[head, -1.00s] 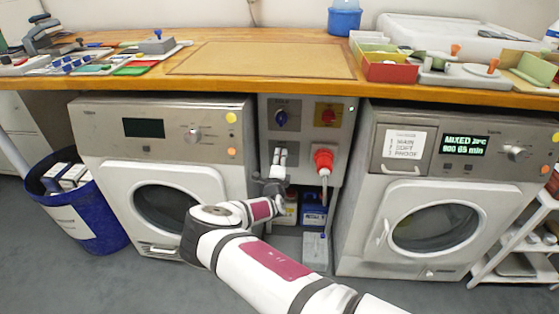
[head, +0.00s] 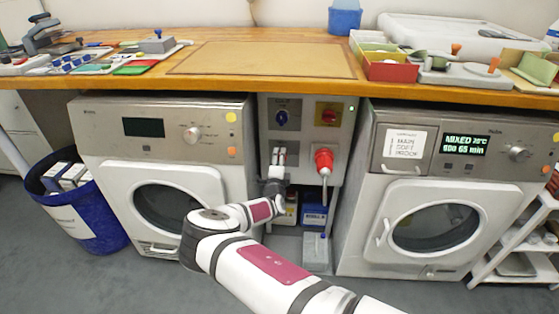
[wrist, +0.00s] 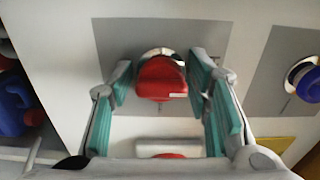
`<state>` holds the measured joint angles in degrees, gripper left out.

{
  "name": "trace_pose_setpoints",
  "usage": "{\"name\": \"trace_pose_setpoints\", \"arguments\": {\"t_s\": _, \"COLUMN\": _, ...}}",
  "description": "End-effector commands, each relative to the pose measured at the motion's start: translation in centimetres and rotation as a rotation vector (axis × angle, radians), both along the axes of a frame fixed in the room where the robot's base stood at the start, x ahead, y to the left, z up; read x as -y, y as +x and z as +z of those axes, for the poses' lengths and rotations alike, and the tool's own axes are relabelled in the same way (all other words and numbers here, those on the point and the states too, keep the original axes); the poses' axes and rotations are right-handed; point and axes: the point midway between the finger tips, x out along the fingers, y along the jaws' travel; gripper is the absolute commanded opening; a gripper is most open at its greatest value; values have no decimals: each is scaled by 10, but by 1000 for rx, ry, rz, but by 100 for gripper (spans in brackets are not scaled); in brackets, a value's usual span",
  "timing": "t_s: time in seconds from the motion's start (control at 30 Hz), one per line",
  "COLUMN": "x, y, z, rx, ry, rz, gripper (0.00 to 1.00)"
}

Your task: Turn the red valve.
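The red valve (wrist: 162,80) sits on a grey plate (wrist: 112,45) in the wrist view, in the middle of the picture. My gripper (wrist: 160,72) is open, with one teal-padded finger on each side of the valve. Gaps show between the valve and both fingers, so it does not look gripped. In the head view my gripper (head: 278,158) is at the panel (head: 304,140) between the two machines, below the blue knob (head: 281,118), and hides the valve there.
The blue knob also shows right of the valve in the wrist view (wrist: 303,80). A red switch on yellow (head: 328,116) and a red plug (head: 323,160) with a hanging cable are on the panel's right. Machines flank the panel; a wooden worktop (head: 265,60) lies above.

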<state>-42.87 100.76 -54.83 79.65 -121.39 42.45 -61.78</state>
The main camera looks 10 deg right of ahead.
Motion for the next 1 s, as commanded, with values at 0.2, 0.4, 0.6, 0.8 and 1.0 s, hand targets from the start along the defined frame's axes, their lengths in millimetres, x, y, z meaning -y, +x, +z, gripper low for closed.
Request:
{"name": "trace_pose_setpoints", "arguments": {"t_s": 0.2, "x": 0, "y": 0, "z": 0, "rx": 2, "ry": 2, "rz": 0, "gripper": 58}}
{"name": "trace_pose_setpoints", "arguments": {"t_s": 0.4, "x": -1, "y": -3, "z": 1, "rx": 2, "ry": 2, "rz": 0, "gripper": 58}}
{"name": "trace_pose_setpoints", "arguments": {"t_s": 0.6, "x": -11, "y": -28, "z": 1, "rx": 0, "ry": 1, "rz": 1, "gripper": 58}}
{"name": "trace_pose_setpoints", "arguments": {"t_s": 0.8, "x": -23, "y": -68, "z": 0, "rx": 0, "ry": 1, "rz": 1, "gripper": 58}}
{"name": "trace_pose_setpoints", "arguments": {"t_s": 1.0, "x": -33, "y": -99, "z": 0, "rx": -1, "ry": 1, "rz": 0, "gripper": 58}}
